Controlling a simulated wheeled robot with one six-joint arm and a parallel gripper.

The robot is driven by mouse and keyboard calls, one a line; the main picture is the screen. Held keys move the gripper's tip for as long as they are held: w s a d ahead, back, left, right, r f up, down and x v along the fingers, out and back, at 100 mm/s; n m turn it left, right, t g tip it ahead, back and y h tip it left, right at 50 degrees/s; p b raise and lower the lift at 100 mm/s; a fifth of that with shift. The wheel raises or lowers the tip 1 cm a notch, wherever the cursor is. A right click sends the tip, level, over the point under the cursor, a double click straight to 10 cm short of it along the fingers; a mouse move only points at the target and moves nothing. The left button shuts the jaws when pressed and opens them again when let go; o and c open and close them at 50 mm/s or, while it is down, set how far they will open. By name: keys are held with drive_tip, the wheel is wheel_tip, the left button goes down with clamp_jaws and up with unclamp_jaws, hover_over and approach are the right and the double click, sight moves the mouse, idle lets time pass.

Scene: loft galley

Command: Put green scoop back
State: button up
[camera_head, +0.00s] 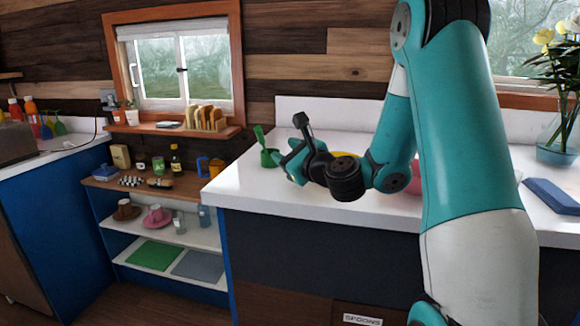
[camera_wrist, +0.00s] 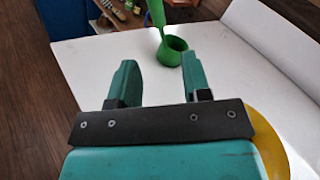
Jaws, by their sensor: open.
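The green scoop (camera_head: 262,140) stands on the white counter near its left end, with a round cup low down and a handle rising up and to the left. It also shows in the wrist view (camera_wrist: 172,50), beyond the fingertips and slightly right of centre. The top of its handle is cut off there. My gripper (camera_wrist: 160,75) is open and empty, with its two teal fingers spread and pointing towards the scoop. In the head view my gripper (camera_head: 284,163) is just right of the scoop, low over the counter. Whether a finger touches the scoop I cannot tell.
A yellow round thing (camera_wrist: 270,140) lies beside my gripper, partly hidden. Left of the counter are shelves (camera_head: 195,228) with cups, a green mat (camera_head: 154,256) and a grey mat (camera_head: 198,265). A drawer label (camera_head: 362,320) reads "SPOONS". A blue block (camera_head: 552,196) lies far right.

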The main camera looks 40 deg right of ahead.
drive_tip(key=shift+s, duration=0.5)
drive_tip(key=s+a+n+g+y, duration=0.2)
drive_tip(key=a+n+g+y, duration=0.2)
drive_tip(key=a+n+y, duration=0.75)
drive_tip(key=s+a+f+n+g+h, duration=0.2)
drive_tip(key=s+a+n+g, duration=0.7)
drive_tip(key=a+n, duration=0.5)
drive_tip(key=s+f+n+g+h, duration=0.2)
drive_tip(key=s+n+g+h, duration=0.2)
drive_tip(key=s+n, duration=0.8)
drive_tip(key=s+g, duration=0.1)
drive_tip(key=s, duration=0.3)
drive_tip(key=shift+a+h, duration=0.3)
drive_tip(key=shift+h, duration=0.05)
